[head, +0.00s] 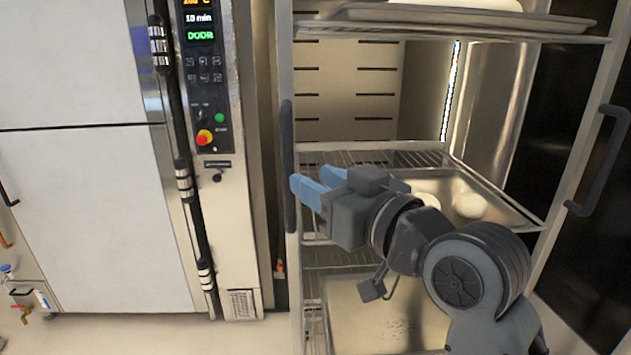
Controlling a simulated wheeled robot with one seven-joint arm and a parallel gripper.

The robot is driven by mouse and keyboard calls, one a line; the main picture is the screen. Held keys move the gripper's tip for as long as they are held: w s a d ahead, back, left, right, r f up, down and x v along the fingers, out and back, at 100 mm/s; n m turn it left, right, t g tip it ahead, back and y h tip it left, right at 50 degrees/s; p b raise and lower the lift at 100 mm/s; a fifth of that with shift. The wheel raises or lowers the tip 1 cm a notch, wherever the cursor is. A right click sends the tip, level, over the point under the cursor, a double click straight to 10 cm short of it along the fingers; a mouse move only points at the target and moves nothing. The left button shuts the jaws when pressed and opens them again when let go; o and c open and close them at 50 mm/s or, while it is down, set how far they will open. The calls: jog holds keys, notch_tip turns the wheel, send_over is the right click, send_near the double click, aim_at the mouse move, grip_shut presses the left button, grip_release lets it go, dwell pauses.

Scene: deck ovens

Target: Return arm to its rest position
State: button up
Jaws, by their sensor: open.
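My gripper (312,184) has blue fingers and is open and empty. It points left, in front of the left side of an open rack cabinet (293,60). My grey arm comes in from the lower right and crosses in front of the cabinet's middle and lower shelves. Behind the arm, a tray (505,215) with pale round dough pieces (470,205) sits on the middle wire shelf (390,157). The arm hides part of this tray and its contents.
A top tray (540,24) with pale dough sits on the upper shelf. A lower tray (370,310) is partly hidden by my arm. To the left stands an oven with a control panel (205,75) and a vertical black handle (180,120). Floor (110,335) shows at lower left.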

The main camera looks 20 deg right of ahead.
jog(key=s+d+f+m+g+h, duration=0.1)
jog(key=s+f+m+h, duration=0.1)
jog(key=s+f, duration=0.65)
jog(key=s+d+f+m+h, duration=0.1)
jog(key=s+d+f+h, duration=0.1)
jog(key=s+f, duration=0.85)
jog(key=s, duration=0.9)
jog(key=s+d+f+g+h, duration=0.1)
jog(key=s+f, duration=0.1)
jog(key=s, duration=0.9)
jog(key=shift+s+d+f+g, duration=0.2)
jog(key=shift+s+d+g, duration=0.05)
jog(key=shift+s+g, duration=0.1)
